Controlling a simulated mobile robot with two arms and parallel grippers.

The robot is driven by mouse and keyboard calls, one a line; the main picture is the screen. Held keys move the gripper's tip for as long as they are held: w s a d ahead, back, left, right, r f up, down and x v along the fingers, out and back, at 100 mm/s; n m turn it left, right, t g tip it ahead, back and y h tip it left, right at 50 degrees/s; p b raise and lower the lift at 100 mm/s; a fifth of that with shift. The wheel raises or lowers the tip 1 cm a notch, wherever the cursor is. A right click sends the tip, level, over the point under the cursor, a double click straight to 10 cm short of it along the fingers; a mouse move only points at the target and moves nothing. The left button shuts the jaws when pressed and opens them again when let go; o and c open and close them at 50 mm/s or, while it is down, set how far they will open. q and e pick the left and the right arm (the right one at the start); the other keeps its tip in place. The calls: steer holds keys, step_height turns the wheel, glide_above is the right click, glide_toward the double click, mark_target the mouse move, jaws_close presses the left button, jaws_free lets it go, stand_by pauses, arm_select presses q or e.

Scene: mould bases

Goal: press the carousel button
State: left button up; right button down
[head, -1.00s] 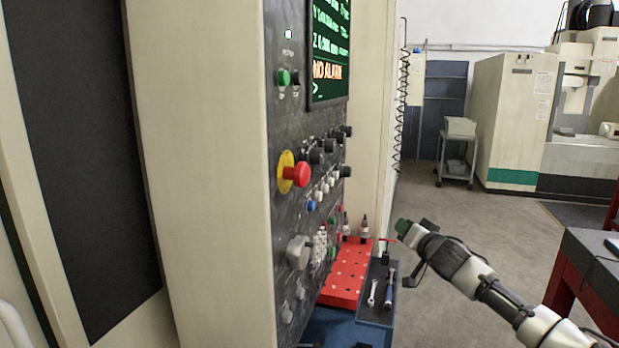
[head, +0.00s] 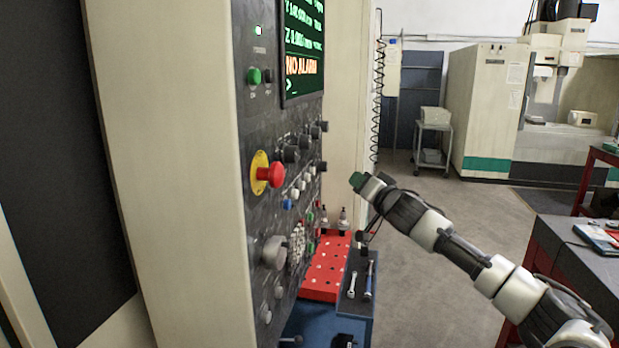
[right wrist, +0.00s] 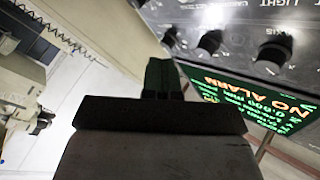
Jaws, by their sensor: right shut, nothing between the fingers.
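The dark control panel (head: 262,215) faces right and is seen at a steep angle in the head view. It carries a green button (head: 254,76), a red mushroom button (head: 272,174) on a yellow ring, a blue button (head: 287,204), several white buttons and dark knobs. I cannot tell which one is the carousel button, as the labels are too small. My right gripper (head: 357,180), with green fingertips, is shut and empty, to the right of the panel and apart from it. In the right wrist view its fingers (right wrist: 162,77) point toward the panel's side, with dark knobs (right wrist: 210,41) nearby. My left gripper is out of view.
The panel's screen (head: 303,50) reads "NO ALARM". Below the panel, a red perforated tray (head: 322,270) and a dark tray (head: 347,303) with tools stand on a blue cart. A dark-topped bench (head: 570,250) is at right.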

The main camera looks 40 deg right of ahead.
mark_target(308, 178)
steer(key=w+a+p, duration=0.3)
steer(key=w+a, duration=0.2)
steer(key=w, duration=0.1)
steer(key=shift+w, duration=0.2)
steer(key=shift+a+r, duration=0.1)
steer(key=shift+a, duration=0.05)
stand_by(1.9)
steer(key=shift+w+a+p, duration=0.2)
steer(key=shift+w+p, duration=0.1)
steer(key=shift+w+a, duration=0.2)
steer(key=shift+w, duration=0.1)
stand_by(0.9)
steer(key=shift+s, duration=0.1)
steer(key=shift+s+d, duration=0.45)
steer(key=shift+s, duration=0.1)
steer(key=shift+d, duration=0.1)
